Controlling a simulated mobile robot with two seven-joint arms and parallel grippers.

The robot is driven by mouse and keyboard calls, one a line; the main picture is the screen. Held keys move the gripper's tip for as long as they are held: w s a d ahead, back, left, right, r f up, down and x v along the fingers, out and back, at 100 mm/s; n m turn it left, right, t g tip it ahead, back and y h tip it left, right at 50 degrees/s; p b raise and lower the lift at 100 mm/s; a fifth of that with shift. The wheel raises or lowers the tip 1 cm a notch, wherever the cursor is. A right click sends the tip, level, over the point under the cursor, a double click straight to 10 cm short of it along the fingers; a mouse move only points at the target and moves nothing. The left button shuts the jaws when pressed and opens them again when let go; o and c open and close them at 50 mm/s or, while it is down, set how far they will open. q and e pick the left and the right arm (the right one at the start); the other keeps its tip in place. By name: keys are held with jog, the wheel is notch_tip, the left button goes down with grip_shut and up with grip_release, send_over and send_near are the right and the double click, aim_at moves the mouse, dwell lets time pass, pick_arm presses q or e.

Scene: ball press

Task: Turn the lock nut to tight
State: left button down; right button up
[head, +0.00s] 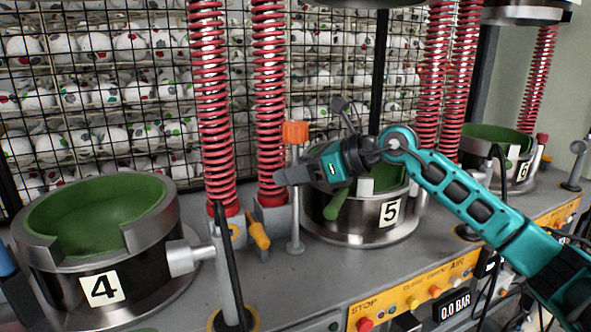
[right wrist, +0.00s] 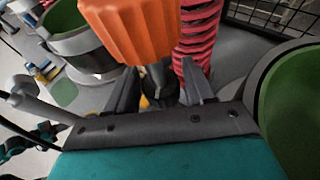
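An orange ribbed knob (head: 295,131), which looks like the lock nut, tops a thin metal post at the left of press 5. It is large at the top of the right wrist view (right wrist: 140,28). My right gripper (head: 288,178) reaches in from the right, its fingers beside the post and below the knob. In the right wrist view the two dark fingers (right wrist: 160,75) are apart, with the post showing in the gap. They do not appear to grip the knob. I cannot tell whether they touch the post. My left gripper is not in view.
Press cup 4 (head: 158,212) stands at the left, cup 5 (head: 358,222) behind my gripper, cup 6 (head: 522,168) at the right. Red springs (head: 268,110) rise close behind the post. A yellow-handled lever (head: 258,232) and a black rod (head: 228,262) stand at its left.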

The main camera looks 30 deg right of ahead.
jog(key=c, duration=0.7)
jog(key=shift+h, duration=0.3)
jog(key=shift+m+t+h, duration=0.4)
jog(key=shift+m, duration=0.3)
jog(key=shift+f+m+t+h, duration=0.1)
jog(key=shift+m+t+h, duration=0.5)
jog(key=shift+m+h, duration=0.3)
jog(key=shift+m+t+h+b, duration=0.3)
jog(key=shift+m+h+b, duration=1.1)
jog(key=shift+h, duration=0.3)
jog(key=o, duration=1)
jog(key=shift+c, duration=0.2)
